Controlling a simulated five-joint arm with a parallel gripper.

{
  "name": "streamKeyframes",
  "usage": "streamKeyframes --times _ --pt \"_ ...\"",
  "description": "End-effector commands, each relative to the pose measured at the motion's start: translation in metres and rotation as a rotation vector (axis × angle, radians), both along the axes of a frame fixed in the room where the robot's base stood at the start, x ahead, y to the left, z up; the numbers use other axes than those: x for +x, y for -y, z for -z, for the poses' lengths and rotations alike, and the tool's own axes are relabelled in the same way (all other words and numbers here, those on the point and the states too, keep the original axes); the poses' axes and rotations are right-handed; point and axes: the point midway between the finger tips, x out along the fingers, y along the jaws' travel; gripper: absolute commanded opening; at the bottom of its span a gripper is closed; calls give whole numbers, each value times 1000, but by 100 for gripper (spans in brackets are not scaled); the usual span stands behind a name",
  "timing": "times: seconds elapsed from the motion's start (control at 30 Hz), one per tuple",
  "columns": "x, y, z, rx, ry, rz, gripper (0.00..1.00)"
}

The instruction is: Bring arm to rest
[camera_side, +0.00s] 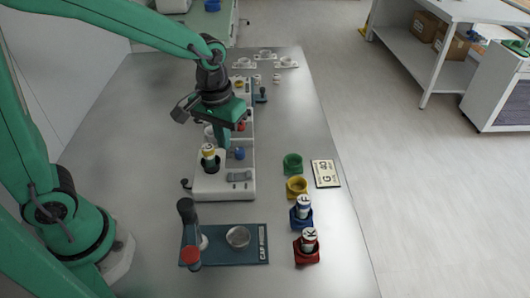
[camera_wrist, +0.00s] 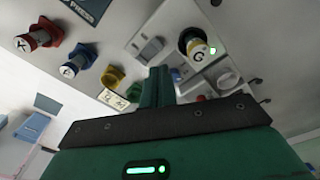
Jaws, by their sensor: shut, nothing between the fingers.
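My gripper (camera_side: 222,145) is shut and empty, pointing down over the far part of the white machine (camera_side: 208,186) on the metal table. Its closed fingers also show in the wrist view (camera_wrist: 159,72). A vial with a yellow band, marked G (camera_wrist: 197,49), stands in the machine's round socket; in the side view the vial (camera_side: 208,152) is just left of and nearer than my fingers. The fingers look apart from it. A blue knob (camera_side: 239,153) is close by the fingertips on the right. My green arm reaches in from the left.
Right of the machine stand a green holder (camera_side: 292,163) and a yellow holder (camera_side: 296,187), both looking empty, a vial F (camera_side: 304,206) in a blue holder, a vial K (camera_side: 309,239) in a red holder, and a card (camera_side: 325,173). A cap press (camera_side: 223,257) stands in front.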

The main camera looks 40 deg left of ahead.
Motion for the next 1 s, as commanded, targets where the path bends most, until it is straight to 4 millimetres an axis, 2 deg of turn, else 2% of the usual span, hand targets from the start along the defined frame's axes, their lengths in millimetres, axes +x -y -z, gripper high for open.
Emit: streamKeyframes --times 0.2,0.5,0.8,1.0 --pt "-17 -18 -33 -9 88 41 0" --pt "-49 -41 -69 -1 216 107 0" --pt "-84 -61 -93 31 343 171 0" --pt "-104 -69 -101 58 409 205 0"
